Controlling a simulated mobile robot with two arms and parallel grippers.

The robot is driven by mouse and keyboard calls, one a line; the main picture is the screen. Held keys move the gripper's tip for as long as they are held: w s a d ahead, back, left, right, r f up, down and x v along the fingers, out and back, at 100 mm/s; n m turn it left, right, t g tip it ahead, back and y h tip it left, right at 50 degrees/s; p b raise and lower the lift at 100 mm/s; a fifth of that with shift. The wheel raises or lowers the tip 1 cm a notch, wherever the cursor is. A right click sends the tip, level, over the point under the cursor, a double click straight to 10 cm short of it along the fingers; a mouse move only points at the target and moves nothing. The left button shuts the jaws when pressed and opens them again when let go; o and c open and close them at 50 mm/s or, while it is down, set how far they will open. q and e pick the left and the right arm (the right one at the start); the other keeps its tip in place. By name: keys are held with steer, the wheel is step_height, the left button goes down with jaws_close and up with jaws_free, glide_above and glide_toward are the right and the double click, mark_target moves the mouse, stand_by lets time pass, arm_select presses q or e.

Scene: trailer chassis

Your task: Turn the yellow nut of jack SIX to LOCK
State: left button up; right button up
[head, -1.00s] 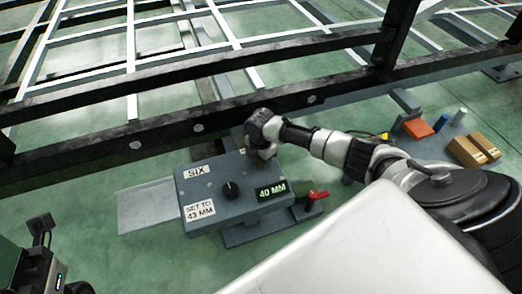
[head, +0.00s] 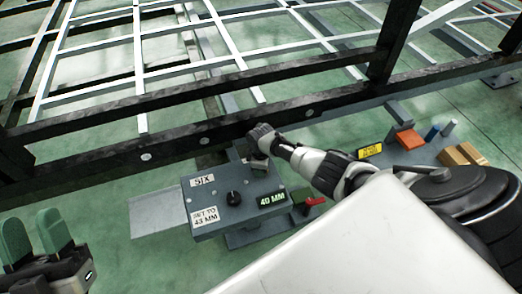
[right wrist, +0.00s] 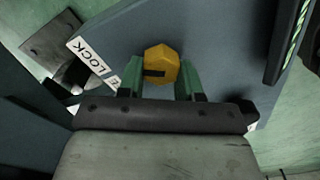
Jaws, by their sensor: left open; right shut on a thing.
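The jack SIX box (head: 232,222) is grey, with a black knob (head: 233,198), a "SET TO 43 MM" label and a display (head: 271,199) reading 40 MM. In the right wrist view, the yellow hex nut (right wrist: 161,62) with a dark mark sits on the grey plate. The LOCK label (right wrist: 90,60) is left of it; another label below LOCK is mostly hidden. My right gripper (right wrist: 160,80) is shut on the nut, one green finger on each side. In the head view its fingers are hidden behind the box. My left gripper (head: 37,236) is open and empty at lower left.
The dark chassis beam (head: 120,160) runs just behind the jack. A red lever (head: 315,202) is at the box's right. An orange block (head: 408,141), a yellow-framed display (head: 370,151) and tan blocks (head: 463,154) lie further right.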

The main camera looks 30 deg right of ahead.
arm_select(q)
steer(key=shift+w+f+g+y+p, duration=0.3)
steer(key=shift+w+f+g, duration=0.25)
steer(key=shift+f+g, duration=0.2)
steer(key=shift+w+f+g+y+p, duration=0.15)
steer(key=shift+w+f+g+y, duration=0.15)
steer(key=shift+w+f+g, duration=0.4)
arm_select(e)
steer(key=shift+d+m, duration=0.1)
steer(key=shift+m, duration=1.5)
arm_select(q)
steer(key=shift+s, duration=0.15)
arm_select(e)
steer(key=o, duration=0.9)
steer(key=shift+o, duration=0.2)
arm_select(q)
steer(key=shift+r, duration=0.1)
arm_select(e)
steer(key=shift+r, duration=0.1)
